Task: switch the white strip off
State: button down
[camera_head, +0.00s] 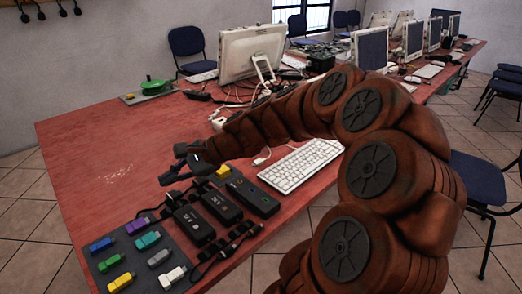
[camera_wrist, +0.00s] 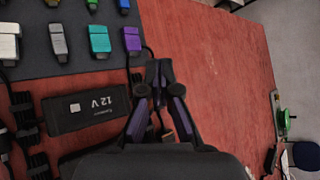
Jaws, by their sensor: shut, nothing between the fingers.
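My gripper (camera_head: 184,166) is shut and empty, held above the red table in front of the black adapters. A small white piece (camera_head: 217,121) shows just beyond my arm, near white cables, partly hidden by the arm. No white strip shows in the wrist view.
A grey mat (camera_head: 100,259) holds several coloured plugs at the front. Black adapters (camera_head: 193,226) with cables lie beside it. A white keyboard (camera_head: 300,165) lies right of them. A monitor (camera_head: 252,52) and tangled white cables are behind my arm. The table's left part is clear.

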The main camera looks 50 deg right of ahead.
jog(key=w+d+f+m+t+h+b, duration=0.25)
jog(key=d+m, duration=0.25)
jog(key=d, duration=0.6)
jog(key=w+d+f+m+t+h+b, duration=0.15)
jog(key=d+m+t, duration=0.35)
jog(key=d, duration=0.7)
jog(key=s+d+f+m+h, duration=0.1)
jog(key=s+d+m, duration=0.1)
jog(key=d, duration=0.3)
jog(key=s+d+f+m+h+b, duration=0.1)
jog(key=s+d+m+h, duration=0.1)
jog(key=d+m, duration=0.2)
jog(key=s+d+f+m+t+h+b, duration=0.1)
jog(key=d+f+m+h, duration=0.1)
jog(key=d, duration=0.5)
jog(key=shift+s+m, duration=0.4)
jog(key=shift+a, duration=0.1)
jog(key=shift+w, duration=0.15)
jog(key=w, duration=0.2)
jog(key=w+f+b, duration=0.1)
jog(key=w, duration=0.2)
jog(key=w+b, duration=0.1)
jog(key=w, duration=0.2)
jog(key=shift+f, duration=0.3)
jog(key=shift+w, duration=0.85)
